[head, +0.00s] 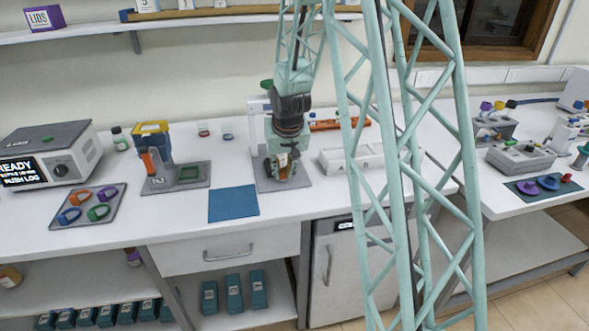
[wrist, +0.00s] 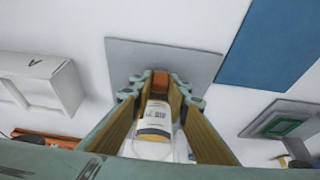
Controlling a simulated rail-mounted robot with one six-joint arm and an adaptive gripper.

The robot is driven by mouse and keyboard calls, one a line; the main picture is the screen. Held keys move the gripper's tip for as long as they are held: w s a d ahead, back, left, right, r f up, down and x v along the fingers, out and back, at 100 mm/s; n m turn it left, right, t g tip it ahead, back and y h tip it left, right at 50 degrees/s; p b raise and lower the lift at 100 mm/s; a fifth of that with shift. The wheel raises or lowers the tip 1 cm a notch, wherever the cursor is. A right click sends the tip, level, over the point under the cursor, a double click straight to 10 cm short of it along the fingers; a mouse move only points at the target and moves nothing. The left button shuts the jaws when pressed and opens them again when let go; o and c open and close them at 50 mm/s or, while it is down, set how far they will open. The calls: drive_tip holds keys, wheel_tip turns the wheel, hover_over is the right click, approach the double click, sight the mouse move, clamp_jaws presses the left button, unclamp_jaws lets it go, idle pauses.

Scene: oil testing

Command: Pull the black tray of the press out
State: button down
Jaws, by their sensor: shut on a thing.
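My gripper (head: 281,172) points down over a grey plate (head: 301,184) at the middle of the bench. In the wrist view its fingers (wrist: 160,80) are closed around a small labelled bottle (wrist: 153,122), white with a brownish-yellow band. That square also shows at the right of the wrist view (wrist: 284,128). I cannot clearly make out a black tray. My gripper is apart from this device.
A blue mat (head: 233,203) lies between the device and my gripper. A grey tray (head: 88,205) with coloured rings and a READY-display machine (head: 47,154) are at the left. A white box-like holder (head: 352,159) stands to the right.

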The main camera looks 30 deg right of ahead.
drive_tip(key=shift+s+a+f+b, duration=0.1)
drive_tip(key=shift+s+a+b, duration=0.15)
drive_tip(key=shift+s, duration=0.35)
drive_tip(key=shift+s+a+r+b, duration=0.1)
drive_tip(key=shift+s+a+b, duration=0.15)
drive_tip(key=shift+s, duration=0.4)
drive_tip(key=shift+s+a+f+b, duration=0.1)
drive_tip(key=shift+s+a+b, duration=0.15)
drive_tip(key=shift+s, duration=0.35)
drive_tip(key=c, duration=2.5)
unclamp_jaws()
drive_tip(key=shift+s, duration=0.1)
drive_tip(key=shift+o, duration=0.2)
drive_tip(key=shift+r, duration=0.25)
drive_tip(key=shift+r, duration=0.35)
drive_tip(key=v, duration=1.1)
